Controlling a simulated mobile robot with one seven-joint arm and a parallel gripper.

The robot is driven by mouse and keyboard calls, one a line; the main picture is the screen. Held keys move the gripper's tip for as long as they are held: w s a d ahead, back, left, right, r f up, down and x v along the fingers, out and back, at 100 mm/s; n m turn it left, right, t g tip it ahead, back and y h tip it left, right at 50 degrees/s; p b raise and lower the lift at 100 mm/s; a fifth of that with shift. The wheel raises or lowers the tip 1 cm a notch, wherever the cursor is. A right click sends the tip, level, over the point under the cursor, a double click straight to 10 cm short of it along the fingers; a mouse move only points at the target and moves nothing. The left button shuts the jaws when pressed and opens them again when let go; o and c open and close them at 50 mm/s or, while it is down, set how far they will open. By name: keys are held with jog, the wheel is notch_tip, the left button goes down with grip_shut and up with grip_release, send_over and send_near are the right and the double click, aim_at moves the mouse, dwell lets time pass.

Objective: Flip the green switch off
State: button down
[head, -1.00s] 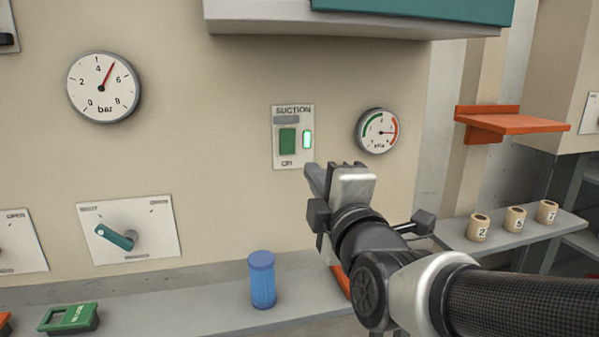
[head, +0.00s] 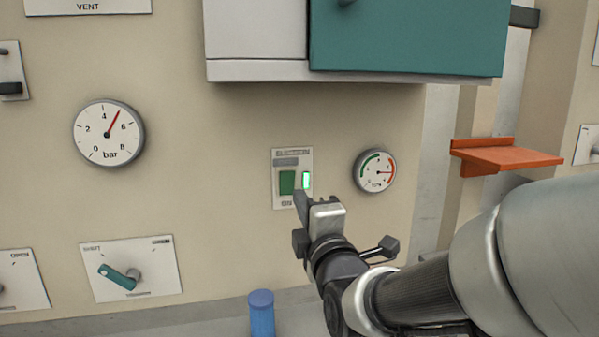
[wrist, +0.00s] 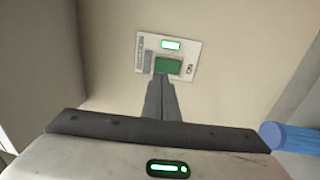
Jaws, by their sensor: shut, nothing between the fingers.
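In the wrist view the closed fingers (wrist: 162,82) overlap the switch's near edge. I cannot tell whether they touch it.
A dial gauge (head: 374,172) is right of the plate, and a teal-fronted cabinet (head: 410,35) juts out above. A blue cylinder (head: 261,312) stands below on the ledge. A lever plate (head: 130,268) is at lower left, an orange shelf (head: 505,157) at right.

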aim_at(289, 177)
jog(key=x, duration=0.7)
jog(key=shift+w+a+p, duration=0.15)
jog(key=shift+w+p, duration=0.15)
jog(key=shift+w+r+b, duration=0.15)
jog(key=shift+b, duration=0.15)
